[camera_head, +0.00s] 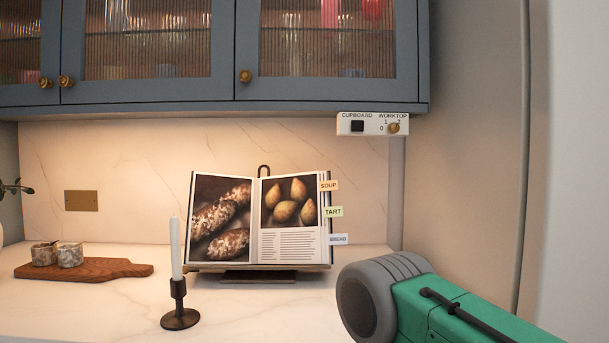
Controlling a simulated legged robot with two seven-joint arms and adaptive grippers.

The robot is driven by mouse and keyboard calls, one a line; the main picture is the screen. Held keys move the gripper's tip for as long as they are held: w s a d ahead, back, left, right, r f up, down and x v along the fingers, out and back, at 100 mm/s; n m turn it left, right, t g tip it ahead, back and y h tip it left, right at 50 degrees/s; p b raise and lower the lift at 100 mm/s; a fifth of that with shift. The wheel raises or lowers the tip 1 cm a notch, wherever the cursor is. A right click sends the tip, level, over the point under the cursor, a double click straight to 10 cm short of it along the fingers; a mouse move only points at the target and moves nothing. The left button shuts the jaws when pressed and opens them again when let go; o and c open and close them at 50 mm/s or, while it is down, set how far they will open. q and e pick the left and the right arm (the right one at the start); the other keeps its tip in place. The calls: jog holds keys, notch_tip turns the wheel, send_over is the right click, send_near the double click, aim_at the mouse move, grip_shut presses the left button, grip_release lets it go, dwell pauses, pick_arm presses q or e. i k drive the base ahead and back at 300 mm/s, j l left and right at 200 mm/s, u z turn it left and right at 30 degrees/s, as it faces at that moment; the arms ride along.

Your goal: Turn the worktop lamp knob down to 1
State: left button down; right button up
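The worktop lamp knob (394,128) is a small brass knob at the right end of a white switch panel (371,131). The panel hangs under the right end of the wall cupboard. The knob sits under the label WORKTOP, with 0, 1 and 2 marked around it; its pointer is too small to read surely. Neither gripper's fingers are in view.
An open cookbook (222,258) with side tabs stands on the worktop (100,305). A white candle (176,248) in a black holder (180,318) stands in front. A wooden board (120,269) with two small cups is at left. Space directly below the panel is clear.

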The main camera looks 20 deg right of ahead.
aim_at(393, 128)
jog(key=z, duration=1.25)
